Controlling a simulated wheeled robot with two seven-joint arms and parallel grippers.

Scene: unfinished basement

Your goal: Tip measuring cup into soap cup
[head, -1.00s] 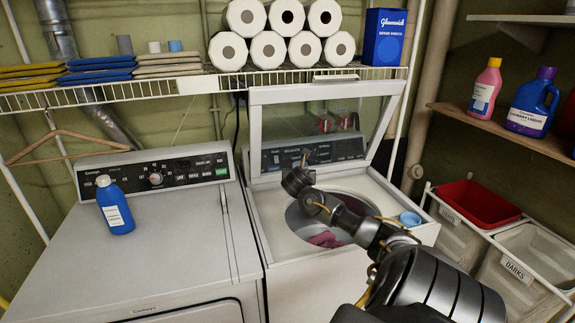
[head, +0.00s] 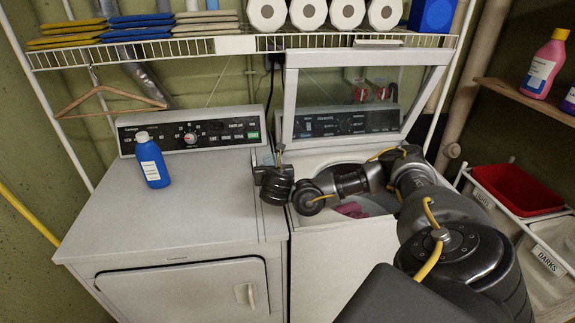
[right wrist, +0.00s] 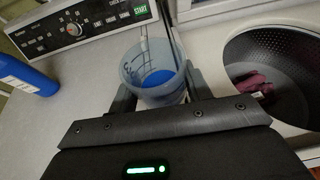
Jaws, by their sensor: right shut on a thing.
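My right gripper (right wrist: 158,98) is shut on a translucent measuring cup (right wrist: 150,62). Blue liquid shows low inside the cup, which looks roughly upright. In the head view my right gripper (head: 268,178) is above the right rear edge of the dryer, close to the gap beside the washer; the cup there is small and mostly hidden by the gripper. The soap cup is not visible now; my right arm covers the washer's right front deck. My left gripper is not in view.
The washer (head: 340,270) has its lid up and pink cloth in its drum. The dryer top (head: 200,212) is mostly clear, with a blue bottle (head: 150,160) near its control panel. A wire shelf (head: 160,52) runs above. Laundry baskets (head: 515,190) stand at right.

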